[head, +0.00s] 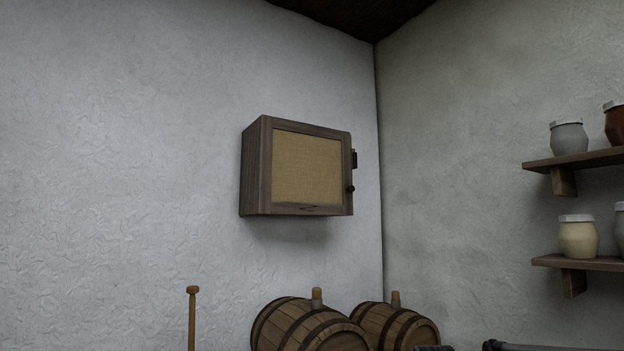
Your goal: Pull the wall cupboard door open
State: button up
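The wall cupboard (256,170) hangs on the left white wall, near the room's corner. It is a dark wooden box with a framed front door (308,169) that has a tan woven panel. The door looks shut, flush with the box. A small dark round knob (350,188) sits on the door's right edge, with a dark metal piece (354,158) above it. At the bottom edge, right of the middle, dark grey parts show that look like mine, probably my gripper (434,348) and arm. They are low, to the right of the cupboard and apart from it. The fingers cannot be made out.
On the right wall, an upper shelf (585,160) and a lower shelf (595,263) hold jars. The space in front of the cupboard looks clear.

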aim_at(303, 169)
jog(key=k, duration=1.3)
jog(key=u, duration=0.45)
jog(key=i, duration=1.6)
jog(key=z, duration=0.45)
